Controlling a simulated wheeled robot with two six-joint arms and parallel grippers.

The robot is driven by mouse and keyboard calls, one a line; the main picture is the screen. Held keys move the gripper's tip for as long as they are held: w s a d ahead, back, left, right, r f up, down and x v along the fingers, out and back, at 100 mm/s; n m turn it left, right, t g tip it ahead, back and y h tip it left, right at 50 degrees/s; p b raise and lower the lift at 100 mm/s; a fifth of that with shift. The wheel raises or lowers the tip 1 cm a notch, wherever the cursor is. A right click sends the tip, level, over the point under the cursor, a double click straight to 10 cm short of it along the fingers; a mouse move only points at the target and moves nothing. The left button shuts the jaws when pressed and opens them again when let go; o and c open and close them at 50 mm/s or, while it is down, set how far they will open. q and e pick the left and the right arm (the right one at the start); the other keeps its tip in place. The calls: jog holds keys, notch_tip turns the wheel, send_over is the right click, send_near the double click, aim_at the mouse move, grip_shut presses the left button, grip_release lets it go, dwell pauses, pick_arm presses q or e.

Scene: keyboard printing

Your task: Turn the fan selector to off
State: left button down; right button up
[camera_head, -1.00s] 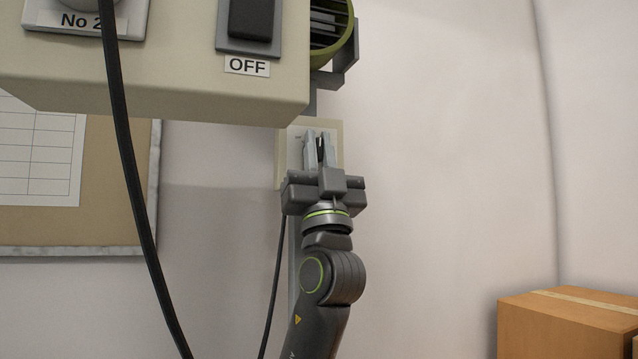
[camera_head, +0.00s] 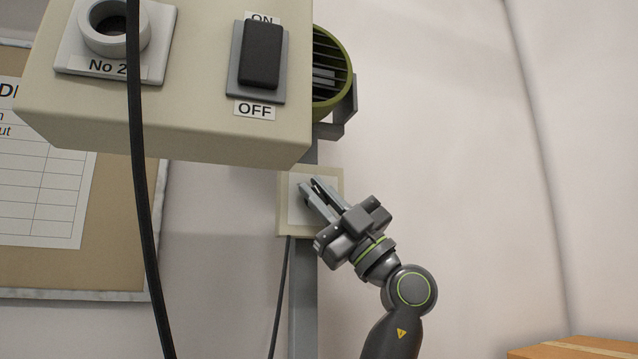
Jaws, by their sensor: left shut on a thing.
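A beige wall plate with a paler centre (camera_head: 285,215) is below the big cream box, in front of a grey post; I take it to hold the fan selector. My left gripper (camera_head: 311,187) is shut at this plate, its fingers slanting up and to the left. A small dark piece shows between the fingers, likely the selector's knob, mostly hidden by them. I cannot read its setting or any marks on the plate. The green round fan (camera_head: 332,70) is above it, partly behind the box. My right gripper is not in view.
The cream box (camera_head: 165,130) overhangs just above, with a black ON/OFF rocker switch (camera_head: 262,55) and a white round socket (camera_head: 115,25). A black cable (camera_head: 143,220) hangs at the left. A cardboard box (camera_head: 575,348) is at lower right. The wall to the right is clear.

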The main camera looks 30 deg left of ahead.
pick_arm(q)
jog(key=shift+n+g+h+p, duration=0.9)
jog(key=shift+n+h+p, duration=0.15)
jog(key=shift+n, duration=0.25)
jog(key=c, duration=1.5)
grip_release()
jog(key=shift+w+a, duration=0.1)
jog(key=shift+o, duration=0.2)
jog(key=shift+f, duration=0.15)
jog(key=shift+d+f, duration=0.3)
jog(key=shift+d, duration=0.05)
jog(key=b+v, duration=0.3)
jog(key=v, duration=1.3)
jog(key=shift+w+d+b, duration=0.2)
jog(key=shift+d+b, duration=0.1)
